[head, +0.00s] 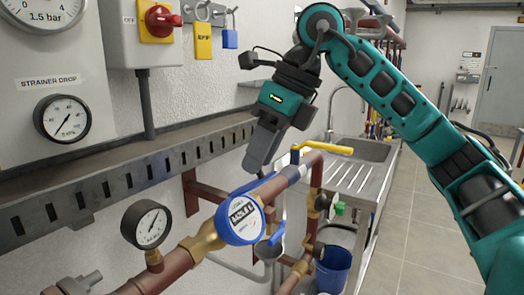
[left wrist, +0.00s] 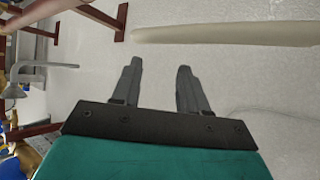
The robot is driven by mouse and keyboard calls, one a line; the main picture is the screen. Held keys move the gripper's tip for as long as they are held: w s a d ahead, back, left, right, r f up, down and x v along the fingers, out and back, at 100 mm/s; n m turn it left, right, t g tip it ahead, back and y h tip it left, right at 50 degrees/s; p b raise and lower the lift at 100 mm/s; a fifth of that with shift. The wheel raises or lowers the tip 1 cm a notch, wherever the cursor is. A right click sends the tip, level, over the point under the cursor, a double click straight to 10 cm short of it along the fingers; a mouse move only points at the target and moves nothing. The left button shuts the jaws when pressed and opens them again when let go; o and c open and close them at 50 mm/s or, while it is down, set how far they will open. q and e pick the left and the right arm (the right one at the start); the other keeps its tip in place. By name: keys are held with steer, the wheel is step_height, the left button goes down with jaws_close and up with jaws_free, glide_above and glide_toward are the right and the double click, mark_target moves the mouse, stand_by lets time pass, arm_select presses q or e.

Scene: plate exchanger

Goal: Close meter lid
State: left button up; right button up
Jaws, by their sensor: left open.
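The meter (head: 241,219) is a round blue-rimmed body on the copper-brown pipe in the head view, with a white printed face turned toward me. A small blue part shows above it, close below my right gripper; I cannot tell whether this is the lid or how far it stands open. My right gripper (head: 256,168) points down just above the meter, apart from the printed face. Its fingers overlap from this side, so their gap is hidden. My left gripper (left wrist: 160,66) shows only in the left wrist view, open and empty in front of a pale wall.
A pressure gauge (head: 150,224) stands on the pipe left of the meter. A yellow-handled valve (head: 325,148) is just right of my right gripper. A slotted rail (head: 120,184) runs along the wall. A sink (head: 360,150) and blue bucket (head: 333,270) stand behind.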

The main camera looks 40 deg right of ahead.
arm_select(q)
steer(key=shift+s, duration=0.15)
arm_select(e)
jaws_close()
arm_select(q)
steer(key=shift+f, duration=0.1)
steer(key=shift+s+f, duration=0.1)
steer(key=shift+s, duration=0.1)
